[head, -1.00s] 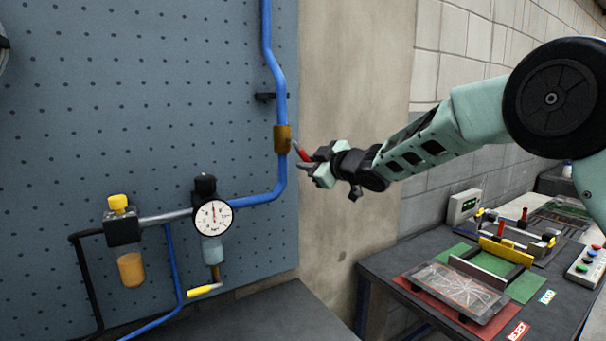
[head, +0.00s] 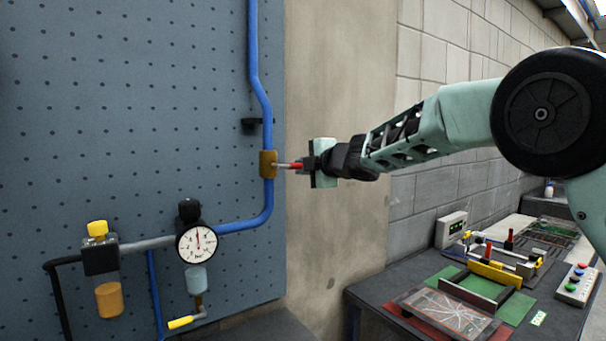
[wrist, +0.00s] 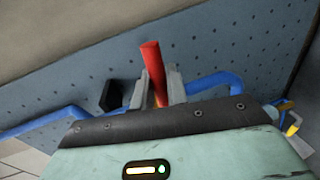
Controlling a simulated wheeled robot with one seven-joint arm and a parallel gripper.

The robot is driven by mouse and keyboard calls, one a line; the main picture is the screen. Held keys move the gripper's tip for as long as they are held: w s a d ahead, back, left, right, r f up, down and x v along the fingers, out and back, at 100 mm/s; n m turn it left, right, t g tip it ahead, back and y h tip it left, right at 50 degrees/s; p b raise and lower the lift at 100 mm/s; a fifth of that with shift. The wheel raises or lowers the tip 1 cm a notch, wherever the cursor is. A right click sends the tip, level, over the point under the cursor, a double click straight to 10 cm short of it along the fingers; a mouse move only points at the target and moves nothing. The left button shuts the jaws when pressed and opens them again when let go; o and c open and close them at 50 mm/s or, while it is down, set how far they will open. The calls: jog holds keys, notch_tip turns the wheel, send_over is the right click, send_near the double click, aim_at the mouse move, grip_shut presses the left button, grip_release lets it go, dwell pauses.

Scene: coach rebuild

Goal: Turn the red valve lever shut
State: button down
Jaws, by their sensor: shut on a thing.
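The brass valve body (head: 268,164) sits on the blue vertical pipe near the right edge of the pegboard. Its red lever (head: 296,165) points to the right, about level and across the pipe, with a bare metal stem between the valve and the red grip. My gripper (head: 306,165) is shut on the red part of the lever. In the wrist view the red lever (wrist: 152,68) stands up between the two grey fingers (wrist: 160,88). The valve body is mostly hidden there.
A pressure gauge (head: 196,243) and a filter bowl with a yellow cap (head: 98,228) are mounted lower left. A black bracket (head: 251,125) holds the pipe above the valve. A workbench with a framed panel (head: 447,312) stands lower right.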

jog(key=shift+r+n, duration=0.3)
dwell(0.4)
jog(key=c, duration=1.5)
grip_release()
jog(key=shift+s, duration=0.1)
jog(key=b+v, duration=0.4)
jog(key=v, duration=1.3)
jog(key=shift+s+r, duration=0.1)
jog(key=shift+s, duration=0.05)
